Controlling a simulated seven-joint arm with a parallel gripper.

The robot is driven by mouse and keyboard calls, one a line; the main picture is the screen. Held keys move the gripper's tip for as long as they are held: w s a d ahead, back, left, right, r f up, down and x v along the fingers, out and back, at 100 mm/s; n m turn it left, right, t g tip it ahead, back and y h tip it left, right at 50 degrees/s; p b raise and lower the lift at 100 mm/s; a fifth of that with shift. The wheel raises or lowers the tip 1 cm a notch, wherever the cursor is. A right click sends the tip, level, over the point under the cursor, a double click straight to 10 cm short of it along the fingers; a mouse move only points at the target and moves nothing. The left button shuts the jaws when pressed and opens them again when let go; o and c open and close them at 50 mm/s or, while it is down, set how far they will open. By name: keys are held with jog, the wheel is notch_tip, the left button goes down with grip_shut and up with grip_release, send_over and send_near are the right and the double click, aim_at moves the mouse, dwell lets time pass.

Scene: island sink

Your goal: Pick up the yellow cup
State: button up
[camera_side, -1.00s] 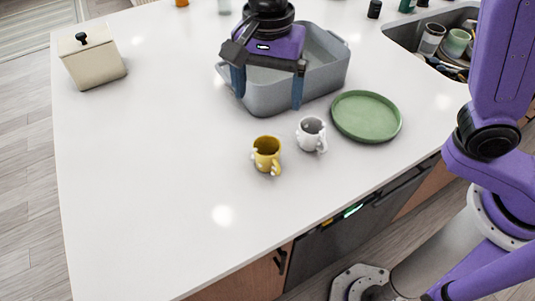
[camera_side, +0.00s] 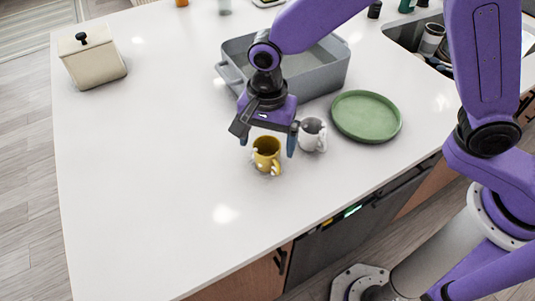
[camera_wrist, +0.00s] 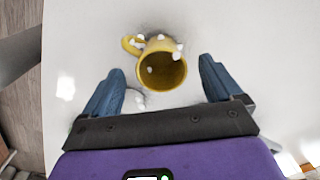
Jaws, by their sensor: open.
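The yellow cup (camera_side: 266,157) stands upright on the white counter, with small white knobs on its side and its handle toward the front right in the side view. In the wrist view the yellow cup (camera_wrist: 162,66) shows ahead of and between the fingers, its handle at the left. My gripper (camera_side: 268,148) is open and empty, just above and behind the cup. Its blue fingers also show in the wrist view (camera_wrist: 160,85), one on each side. In the side view I cannot tell how far the fingertips are above the counter.
A white mug (camera_side: 312,135) stands close to the right finger. A green plate (camera_side: 366,117) lies further right, and a grey basin (camera_side: 325,75) is behind. A cream lidded box (camera_side: 92,66) stands at the back left. The counter (camera_side: 140,190) is clear at left and front.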

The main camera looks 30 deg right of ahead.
aim_at(266, 152)
jog(key=shift+w+f, duration=0.1)
jog(key=shift+f, duration=2.15)
jog(key=c, duration=1.1)
jog(key=shift+r, duration=0.15)
jog(key=shift+r, duration=0.65)
jog(key=s+d+r, duration=0.6)
jog(key=s+r, duration=0.1)
jog(key=s+d+r, duration=0.3)
jog(key=r, duration=0.1)
jog(key=shift+s+d+r, duration=0.1)
jog(key=shift+s+r, duration=0.1)
jog(key=shift+s, duration=0.05)
